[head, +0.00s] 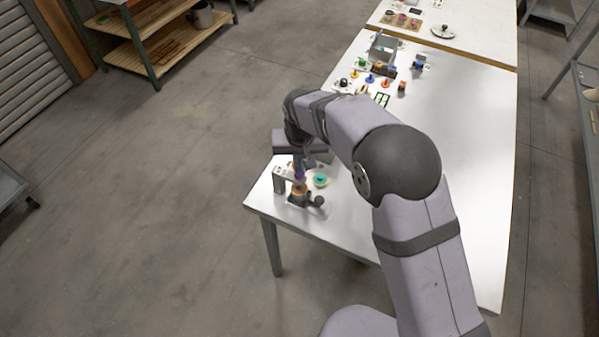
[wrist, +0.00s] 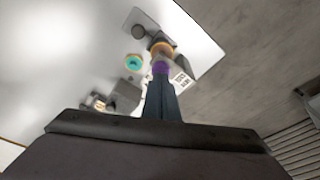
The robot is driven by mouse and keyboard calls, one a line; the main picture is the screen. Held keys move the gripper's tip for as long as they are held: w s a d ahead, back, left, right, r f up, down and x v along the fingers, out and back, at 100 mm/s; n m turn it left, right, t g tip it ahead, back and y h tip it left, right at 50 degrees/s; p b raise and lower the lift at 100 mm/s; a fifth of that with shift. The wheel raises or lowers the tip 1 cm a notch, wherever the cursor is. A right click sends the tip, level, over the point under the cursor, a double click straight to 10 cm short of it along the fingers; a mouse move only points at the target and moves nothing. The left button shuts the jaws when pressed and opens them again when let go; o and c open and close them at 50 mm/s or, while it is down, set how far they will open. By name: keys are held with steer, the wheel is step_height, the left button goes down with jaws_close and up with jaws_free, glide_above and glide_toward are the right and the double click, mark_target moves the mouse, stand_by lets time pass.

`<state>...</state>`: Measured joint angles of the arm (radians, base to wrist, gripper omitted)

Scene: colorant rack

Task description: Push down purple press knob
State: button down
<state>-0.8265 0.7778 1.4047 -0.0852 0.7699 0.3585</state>
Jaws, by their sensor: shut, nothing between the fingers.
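The purple press knob (head: 299,174) is on the small colorant rack near the left corner of the white table. It also shows in the wrist view (wrist: 160,68), just past my fingertips. An orange-yellow ring or disc (wrist: 161,49) lies beyond it, and in the head view an orange part (head: 299,194) sits below it. My gripper (head: 302,163) is shut and empty, pointing down at the knob; it also shows in the wrist view (wrist: 161,78). The fingertips appear at or very near the knob's top; I cannot tell whether they touch.
A teal ring-shaped piece (head: 320,180) lies just right of the rack, and a dark round knob (head: 319,201) is at the front. Several small coloured parts (head: 371,78) and a grey box (head: 382,48) stand farther back. The table's right side is clear.

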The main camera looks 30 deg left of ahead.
steer(key=shift+f, duration=0.25)
steer(key=shift+f+b, duration=0.6)
steer(key=shift+f, duration=0.05)
steer(key=shift+s+d+f, duration=0.15)
steer(key=shift+f, duration=0.15)
steer(key=shift+r+p, duration=0.5)
steer(key=shift+r, duration=0.45)
stand_by(0.5)
